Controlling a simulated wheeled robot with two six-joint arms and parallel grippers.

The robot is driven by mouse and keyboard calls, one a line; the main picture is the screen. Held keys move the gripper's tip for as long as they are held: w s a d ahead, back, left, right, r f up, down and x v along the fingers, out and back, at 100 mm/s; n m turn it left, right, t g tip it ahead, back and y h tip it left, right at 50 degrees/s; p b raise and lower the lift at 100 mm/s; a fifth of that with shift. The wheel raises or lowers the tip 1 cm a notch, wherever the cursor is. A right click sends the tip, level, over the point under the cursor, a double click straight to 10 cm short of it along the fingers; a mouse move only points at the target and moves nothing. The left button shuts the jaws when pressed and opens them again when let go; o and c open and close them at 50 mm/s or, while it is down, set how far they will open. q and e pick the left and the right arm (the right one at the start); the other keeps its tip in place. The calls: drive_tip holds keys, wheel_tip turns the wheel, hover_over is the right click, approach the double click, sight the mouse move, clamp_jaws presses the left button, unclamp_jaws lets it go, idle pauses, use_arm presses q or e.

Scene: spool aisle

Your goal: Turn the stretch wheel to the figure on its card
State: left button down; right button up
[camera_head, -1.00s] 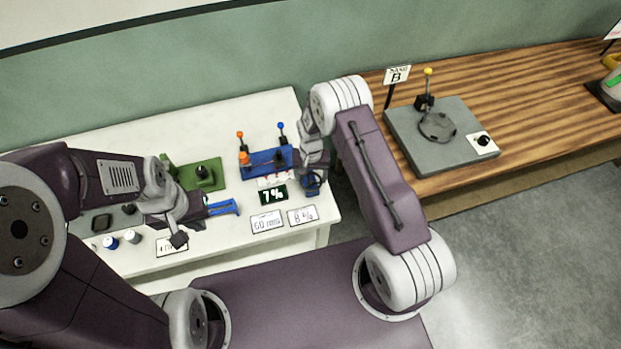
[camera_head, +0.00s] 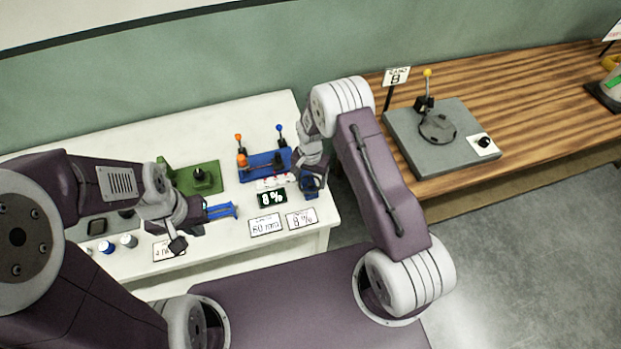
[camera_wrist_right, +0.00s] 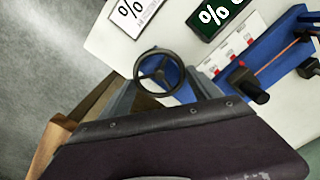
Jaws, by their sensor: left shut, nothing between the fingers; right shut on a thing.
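The stretch wheel (camera_wrist_right: 158,70) is a dark spoked wheel at the right end of the blue machine (camera_head: 262,166). My right gripper (camera_head: 310,188) is shut on it; the gripper's fingers lie on either side of the wheel in the right wrist view. In the head view my gripper mostly hides the wheel. The black display (camera_head: 271,198) in front of the machine reads 8 %. The white card (camera_head: 301,218) nearest the wheel also reads 8 %.
A card reading 60 mm/s (camera_head: 265,225) lies beside the 8 % card. A green device (camera_head: 198,179) stands left of the blue machine, with small spools (camera_head: 107,247) at the front left. A wooden bench (camera_head: 500,95) with a grey plate device (camera_head: 440,141) stands to the right.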

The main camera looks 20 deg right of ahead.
sight(311, 182)
drive_tip(key=o, duration=1.4)
drive_tip(key=shift+c, duration=0.2)
drive_tip(key=shift+r, duration=0.1)
drive_tip(key=shift+r, duration=0.4)
wheel_tip(311, 182, up, 8)
drive_tip(key=b, duration=0.2)
drive_tip(key=shift+r, duration=0.1)
